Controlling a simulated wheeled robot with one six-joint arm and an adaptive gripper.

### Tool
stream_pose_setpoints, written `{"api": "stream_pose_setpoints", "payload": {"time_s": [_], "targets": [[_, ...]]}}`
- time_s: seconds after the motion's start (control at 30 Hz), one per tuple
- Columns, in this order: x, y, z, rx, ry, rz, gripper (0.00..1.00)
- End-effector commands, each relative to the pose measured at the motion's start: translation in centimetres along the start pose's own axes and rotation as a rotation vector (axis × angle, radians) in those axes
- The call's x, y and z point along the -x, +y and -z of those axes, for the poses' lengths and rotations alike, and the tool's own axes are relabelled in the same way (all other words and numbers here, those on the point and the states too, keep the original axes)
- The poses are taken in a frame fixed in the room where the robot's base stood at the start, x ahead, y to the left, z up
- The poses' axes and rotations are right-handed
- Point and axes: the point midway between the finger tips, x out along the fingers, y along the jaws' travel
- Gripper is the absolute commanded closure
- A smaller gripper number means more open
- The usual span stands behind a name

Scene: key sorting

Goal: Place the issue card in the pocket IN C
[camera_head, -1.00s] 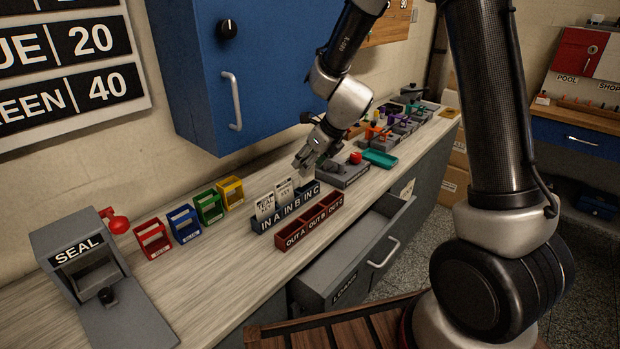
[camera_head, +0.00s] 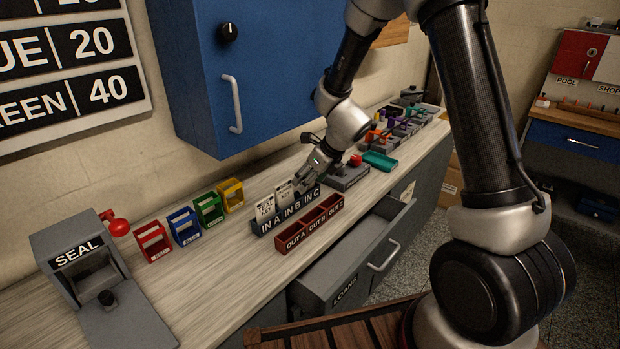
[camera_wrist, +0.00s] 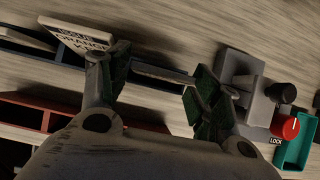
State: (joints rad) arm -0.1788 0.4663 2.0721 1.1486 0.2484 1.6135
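The blue card rack (camera_head: 262,229) has pockets labelled IN A, IN B and IN C. White cards stand in IN A (camera_head: 265,207) and IN B (camera_head: 284,195). In the wrist view, a white card (camera_wrist: 75,36) reading ISSUE ORANGE stands left of my fingers. My gripper (camera_head: 308,184) is low over the IN C end of the rack. In the wrist view my gripper (camera_wrist: 158,88) has its fingers wide apart, with no card face between them. A thin strip spans the gap; I cannot tell whether it is the rack or a card edge. My left finger overlaps the card's right edge.
A red OUT rack (camera_head: 292,240) stands in front of the blue one. A grey block with a red knob (camera_head: 355,161) and a teal tray (camera_head: 380,161) lie to the right. An open drawer (camera_head: 345,265) juts out below. Coloured bins (camera_head: 185,225) and a SEAL press (camera_head: 80,255) stand left.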

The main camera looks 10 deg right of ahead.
Motion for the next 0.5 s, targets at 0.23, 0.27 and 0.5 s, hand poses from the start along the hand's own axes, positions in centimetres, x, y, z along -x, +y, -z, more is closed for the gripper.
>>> {"api": "stream_pose_setpoints", "payload": {"time_s": [0.23, 0.27, 0.5], "targets": [[0.7, 0.0, -0.2, 0.001, -0.002, 0.001, 0.36], [1.1, 0.0, -0.2, 0.002, -0.003, 0.001, 0.36], [6.3, 0.0, -0.3, 0.003, -0.005, 0.002, 0.36]]}}
